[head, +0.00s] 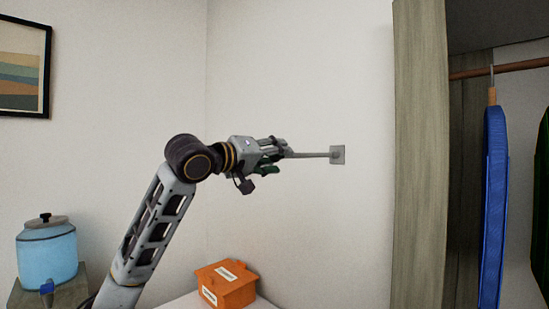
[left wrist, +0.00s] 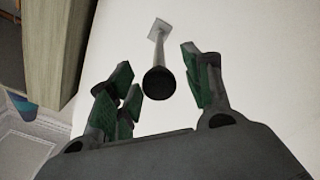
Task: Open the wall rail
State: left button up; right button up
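The wall rail (head: 310,155) is a thin grey rod on a small square plate, standing out from the white wall. In the left wrist view the rail (left wrist: 158,55) runs from its plate toward the camera and ends in a black round tip. My left gripper (head: 275,159) is at the rail's free end. In the left wrist view its green-padded fingers (left wrist: 157,65) are open, one side left and the other right of the rail. I see a gap on both sides and no clear contact. My right gripper is not in view.
A wooden wardrobe (head: 420,150) with a blue garment (head: 494,205) on a hanging rod stands at the right. An orange house-shaped box (head: 226,285) sits on a white surface below. A blue dispenser (head: 47,258) stands at the left, under a framed picture (head: 22,70).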

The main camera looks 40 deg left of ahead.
pick_arm(q)
jog(key=shift+s, duration=0.1)
dwell(0.3)
jog(key=s, duration=1.1)
jog(key=shift+s+a, duration=0.4)
jog(key=shift+a, duration=0.05)
jog(key=shift+w, duration=0.1)
dwell(0.5)
